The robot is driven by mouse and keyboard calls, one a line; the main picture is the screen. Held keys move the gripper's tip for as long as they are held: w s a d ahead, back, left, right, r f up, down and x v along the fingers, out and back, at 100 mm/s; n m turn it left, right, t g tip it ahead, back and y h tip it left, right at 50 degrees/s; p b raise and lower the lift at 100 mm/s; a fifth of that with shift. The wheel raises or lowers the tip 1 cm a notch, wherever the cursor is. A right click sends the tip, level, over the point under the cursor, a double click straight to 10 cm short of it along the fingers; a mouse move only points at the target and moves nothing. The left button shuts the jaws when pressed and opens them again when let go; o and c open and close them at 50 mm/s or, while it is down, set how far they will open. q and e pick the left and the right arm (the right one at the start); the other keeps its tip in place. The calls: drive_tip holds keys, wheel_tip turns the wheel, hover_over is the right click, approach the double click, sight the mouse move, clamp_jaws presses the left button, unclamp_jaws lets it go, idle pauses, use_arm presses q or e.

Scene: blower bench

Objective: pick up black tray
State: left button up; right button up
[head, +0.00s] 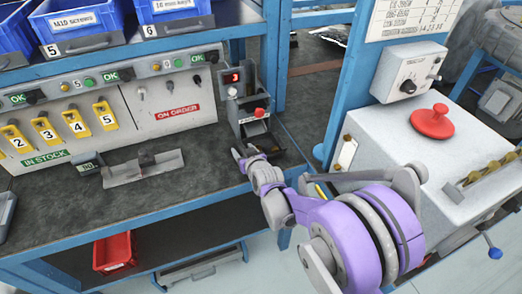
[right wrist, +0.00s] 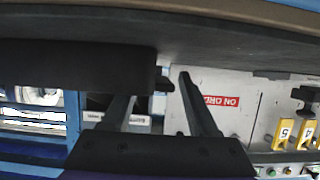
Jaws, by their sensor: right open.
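A black tray (head: 288,157) sits at the foot of the small grey dispenser unit, at the bench's right front. My right gripper (head: 240,155) is just left of the tray in the head view, low over the bench, and its arm partly hides the tray. In the right wrist view the two fingers (right wrist: 163,95) are apart. A black block-like form, apparently the tray (right wrist: 75,68), fills the left side there, and its narrow end reaches toward the gap between the fingers. I cannot tell whether it touches them. My left gripper is not in view.
The dispenser (head: 248,100) with a red button stands behind the tray. A grey metal bracket (head: 145,168) lies on the bench to the left. A labelled panel (head: 170,100) rises behind. A blue post (head: 350,75) and a grey machine (head: 400,150) stand right.

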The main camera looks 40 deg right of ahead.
clamp_jaws()
idle(0.3)
idle(0.3)
